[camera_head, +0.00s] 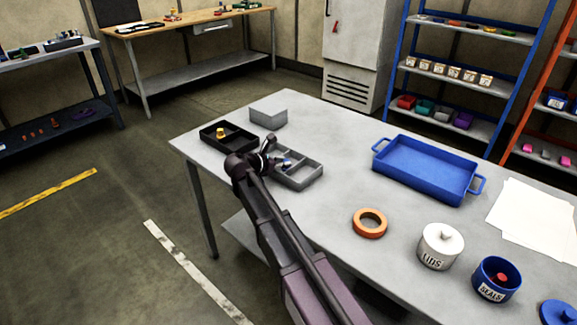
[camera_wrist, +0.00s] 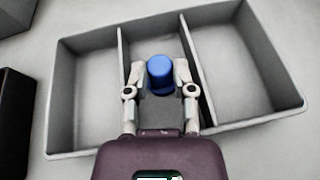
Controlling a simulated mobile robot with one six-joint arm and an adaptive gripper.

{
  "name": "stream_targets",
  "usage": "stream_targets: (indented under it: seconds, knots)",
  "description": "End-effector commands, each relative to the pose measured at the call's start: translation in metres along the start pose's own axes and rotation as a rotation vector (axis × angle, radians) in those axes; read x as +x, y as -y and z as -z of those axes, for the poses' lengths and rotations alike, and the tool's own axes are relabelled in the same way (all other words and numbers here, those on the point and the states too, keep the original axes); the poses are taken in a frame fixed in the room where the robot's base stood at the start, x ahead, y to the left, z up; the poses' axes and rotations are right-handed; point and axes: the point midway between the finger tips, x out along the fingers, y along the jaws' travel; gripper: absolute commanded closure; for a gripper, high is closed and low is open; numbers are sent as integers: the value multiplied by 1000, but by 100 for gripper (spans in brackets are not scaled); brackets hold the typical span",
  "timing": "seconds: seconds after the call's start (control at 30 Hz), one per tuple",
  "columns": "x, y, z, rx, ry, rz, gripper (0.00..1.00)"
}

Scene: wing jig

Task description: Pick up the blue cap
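The blue cap (camera_wrist: 160,73) is upright between my fingertips, over the middle compartment of the grey divided tray (camera_wrist: 72,100). My gripper (camera_wrist: 160,78) points down into that compartment, and its two fingers close in on the cap's sides with no clear gap. In the head view the cap (camera_head: 287,162) is a small blue spot beside my gripper (camera_head: 277,160), at the grey tray (camera_head: 310,178). My arm hides part of the tray there. I cannot tell whether the cap touches the tray floor.
The tray's dividers stand close to both fingers. A black tray (camera_head: 212,140) with a yellow piece and a grey box (camera_head: 268,117) are behind. A blue tray (camera_head: 425,170), orange ring (camera_head: 370,223), white jar (camera_head: 440,247) and blue cup (camera_head: 497,280) stand to the right.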

Motion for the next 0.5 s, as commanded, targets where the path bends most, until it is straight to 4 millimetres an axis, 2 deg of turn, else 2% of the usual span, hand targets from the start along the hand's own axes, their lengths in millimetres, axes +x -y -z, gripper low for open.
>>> stream_targets:
  seconds: [0.5]
  knots:
    - [-2,0,-5,0,0,1,92]
